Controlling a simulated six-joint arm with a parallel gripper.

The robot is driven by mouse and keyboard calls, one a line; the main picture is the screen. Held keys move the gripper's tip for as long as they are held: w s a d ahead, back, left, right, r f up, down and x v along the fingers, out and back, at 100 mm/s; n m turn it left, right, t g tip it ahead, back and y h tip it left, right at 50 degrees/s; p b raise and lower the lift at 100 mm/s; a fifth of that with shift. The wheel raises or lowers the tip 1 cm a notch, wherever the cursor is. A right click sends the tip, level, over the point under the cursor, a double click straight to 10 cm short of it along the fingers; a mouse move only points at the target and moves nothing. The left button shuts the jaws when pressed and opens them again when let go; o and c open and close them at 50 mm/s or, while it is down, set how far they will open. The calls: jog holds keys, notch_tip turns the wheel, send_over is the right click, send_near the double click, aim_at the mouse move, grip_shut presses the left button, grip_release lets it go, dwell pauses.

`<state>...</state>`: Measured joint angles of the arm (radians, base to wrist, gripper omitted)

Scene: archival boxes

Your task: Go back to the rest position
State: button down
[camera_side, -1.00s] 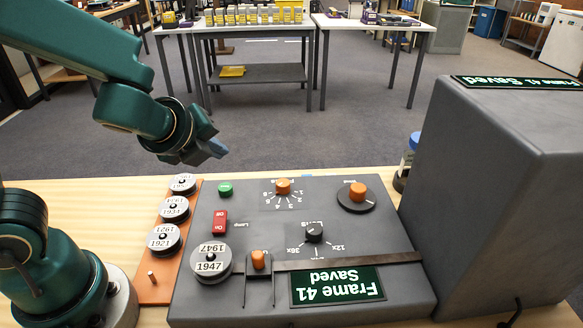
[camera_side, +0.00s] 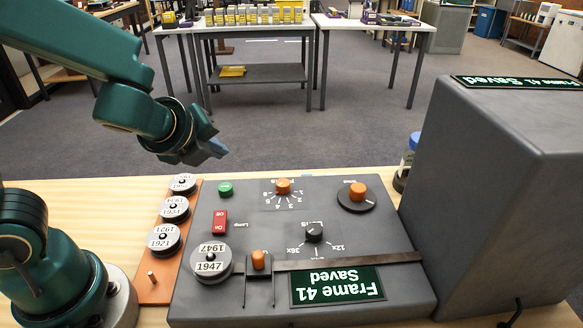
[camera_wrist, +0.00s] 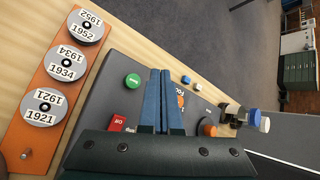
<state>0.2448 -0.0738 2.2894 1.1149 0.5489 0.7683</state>
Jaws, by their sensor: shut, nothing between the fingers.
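My gripper (camera_side: 217,149) is shut and empty, held in the air above the back left part of the grey control panel (camera_side: 335,211). In the wrist view its two blue fingers (camera_wrist: 160,75) are together. The reel marked 1947 (camera_side: 210,263) sits on the panel's front left. The display (camera_side: 337,286) on the panel reads "Frame 41 Saved". The green button (camera_side: 225,189) and the red lamp switch (camera_side: 220,221) are on the panel's left side, below my gripper and apart from it.
An orange rack (camera_side: 154,290) left of the panel holds reels marked 1921 (camera_side: 163,239), 1934 (camera_side: 174,208) and 1952 (camera_wrist: 84,28), with one bare peg at its front. A tall grey housing (camera_side: 500,190) stands at the right. The air around my gripper is free.

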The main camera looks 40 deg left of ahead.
dwell(0.3)
jog(key=shift+a+r, duration=0.2)
jog(key=shift+r, duration=0.1)
jog(key=s+a+r+n, duration=0.1)
jog(key=s+r+n, duration=0.4)
jog(key=n, duration=0.5)
jog(key=s+d+f+n+g+h, duration=0.2)
jog(key=s+d+n+h, duration=0.2)
jog(key=s+d+n, duration=0.3)
jog(key=n, duration=0.4)
jog(key=shift+s+f+n+g, duration=0.25)
jog(key=shift+f+n+g, duration=0.05)
jog(key=shift+f, duration=0.05)
